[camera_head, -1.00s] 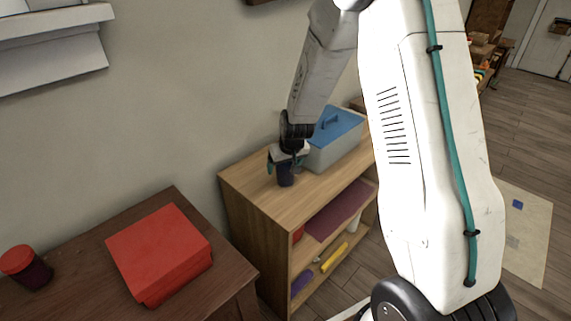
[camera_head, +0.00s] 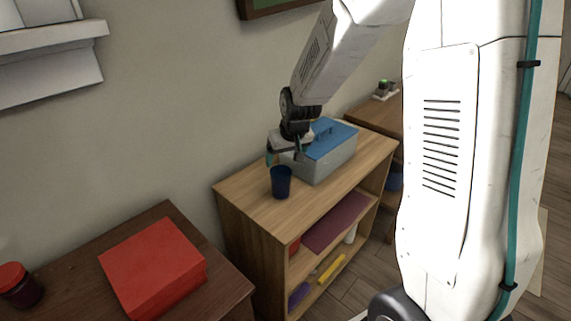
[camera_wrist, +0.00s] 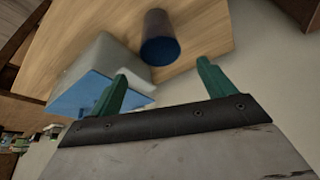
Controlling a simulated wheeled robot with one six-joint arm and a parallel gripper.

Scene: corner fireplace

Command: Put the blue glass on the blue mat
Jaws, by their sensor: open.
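The dark blue glass (camera_head: 281,182) stands upright on top of the light wooden shelf unit (camera_head: 240,194), near its left end. It also shows in the wrist view (camera_wrist: 160,40), just beyond my fingertips. My gripper (camera_head: 286,154) is open and empty, slightly above and behind the glass, in front of the grey box. In the wrist view my two green fingers (camera_wrist: 162,72) are spread apart, with nothing between them. I cannot make out a blue mat in either current view.
A grey box with a blue lid (camera_head: 331,140) stands right beside the glass and close to my gripper. A red box (camera_head: 152,262) lies on the dark table at left.

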